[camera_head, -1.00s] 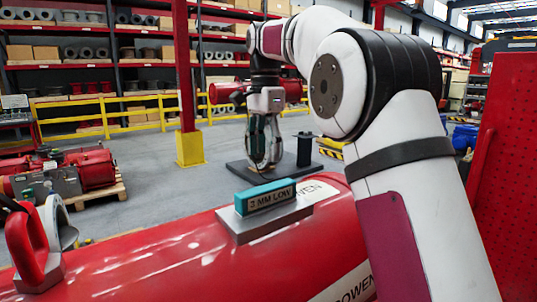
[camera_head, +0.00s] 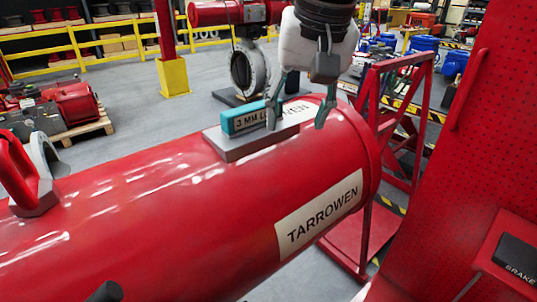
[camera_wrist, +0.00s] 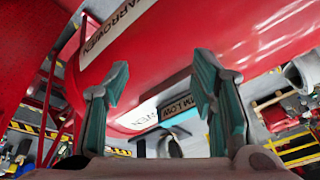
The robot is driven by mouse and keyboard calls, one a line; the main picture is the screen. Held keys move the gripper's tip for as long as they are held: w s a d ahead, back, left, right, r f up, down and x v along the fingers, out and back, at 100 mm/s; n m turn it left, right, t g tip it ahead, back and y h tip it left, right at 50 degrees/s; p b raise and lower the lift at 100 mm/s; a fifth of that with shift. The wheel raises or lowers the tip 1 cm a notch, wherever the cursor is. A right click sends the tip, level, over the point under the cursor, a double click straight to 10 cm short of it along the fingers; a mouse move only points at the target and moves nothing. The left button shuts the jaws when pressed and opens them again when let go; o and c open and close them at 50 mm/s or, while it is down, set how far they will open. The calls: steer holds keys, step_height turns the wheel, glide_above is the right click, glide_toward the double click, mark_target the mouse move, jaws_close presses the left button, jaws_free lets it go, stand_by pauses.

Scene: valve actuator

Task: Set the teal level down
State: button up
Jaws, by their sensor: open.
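The teal level (camera_head: 240,120), a block with a "3 MM LOW" label, lies on a grey plate (camera_head: 232,148) on top of the red cylinder (camera_head: 150,205). My gripper (camera_head: 297,120) is open over the cylinder at the level's right end. Its left finger overlaps that end in the head view; I cannot tell whether it touches. Its right finger stands apart over the red surface. In the wrist view, part of the level (camera_wrist: 177,106) shows between the spread fingers, near the right one, which hides some of it. Nothing is held between the fingertips.
A red handle (camera_head: 20,165) rises from the cylinder's left part. A red perforated panel (camera_head: 470,150) stands at the right, with a red frame (camera_head: 400,110) behind the cylinder's end. A round valve (camera_head: 248,70) stands on the floor behind.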

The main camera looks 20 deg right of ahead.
steer(key=s+f+n+t, duration=0.1)
steer(key=s+f+n, duration=0.3)
steer(key=s+f, duration=0.5)
steer(key=shift+s+t, duration=0.3)
steer(key=shift+s, duration=0.3)
